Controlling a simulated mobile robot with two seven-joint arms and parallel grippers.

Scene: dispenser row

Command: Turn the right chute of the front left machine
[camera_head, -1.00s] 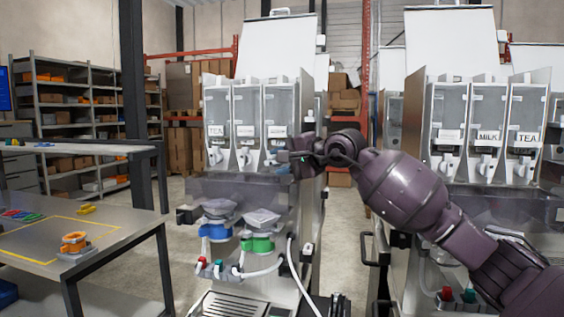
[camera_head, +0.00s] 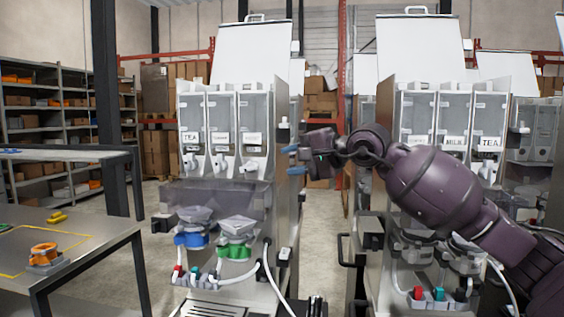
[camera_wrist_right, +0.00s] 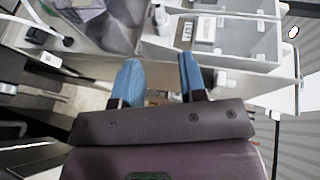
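The front left machine (camera_head: 225,190) stands left of centre in the head view, with three clear canisters side by side. Its right chute (camera_head: 253,164) is a small white spout below the right canister. How it is turned is too small to tell. My right gripper (camera_head: 293,160) is just right of this machine at about chute height, apart from the chute, with its blue fingers apart. In the right wrist view, the open gripper (camera_wrist_right: 160,82) has nothing between its fingers. White machine parts and a labelled canister (camera_wrist_right: 205,30) lie beyond the fingertips. My left gripper is not in view.
A second machine (camera_head: 440,130) stands to the right, partly behind my right arm. A steel table (camera_head: 90,245) stands at left. A floor gap separates the machines.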

